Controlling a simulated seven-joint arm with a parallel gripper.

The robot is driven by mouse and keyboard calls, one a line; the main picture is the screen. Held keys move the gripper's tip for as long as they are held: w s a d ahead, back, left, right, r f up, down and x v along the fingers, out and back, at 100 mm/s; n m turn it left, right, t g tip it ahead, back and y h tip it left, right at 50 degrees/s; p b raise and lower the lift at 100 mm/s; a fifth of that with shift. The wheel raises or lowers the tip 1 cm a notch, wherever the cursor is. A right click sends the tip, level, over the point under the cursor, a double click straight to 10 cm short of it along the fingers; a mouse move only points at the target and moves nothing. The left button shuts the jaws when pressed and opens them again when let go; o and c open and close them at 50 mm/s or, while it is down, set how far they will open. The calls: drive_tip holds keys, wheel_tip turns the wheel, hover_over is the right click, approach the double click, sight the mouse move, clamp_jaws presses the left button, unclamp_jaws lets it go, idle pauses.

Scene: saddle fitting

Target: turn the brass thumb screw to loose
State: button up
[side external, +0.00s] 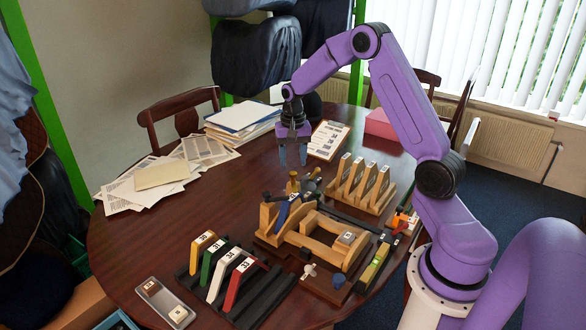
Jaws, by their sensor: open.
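My gripper (292,155) is open and empty, pointing straight down above the far part of the table. Its two bluish fingertips are apart. Below it, at the back of a wooden fixture (268,222), a small brass-coloured part (293,184) stands beside dark knobs. It looks like the brass thumb screw, but it is too small to tell its setting. The gripper is above this part and apart from it. A blue piece (283,212) leans in the fixture. A pale wing-shaped part (310,270) lies at the fixture's front left.
A rack of coloured upright pieces (232,284) stands at front left, near a grey tray (166,303). A wooden slotted rack (361,183) stands right of the fixture, with a level-like tool (374,264) in front. Papers (160,180) cover the back left. The table's left middle is clear.

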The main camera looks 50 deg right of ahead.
sight(293, 173)
drive_tip(key=shift+f, duration=1.9)
drive_tip(key=shift+c, duration=0.3)
clamp_jaws()
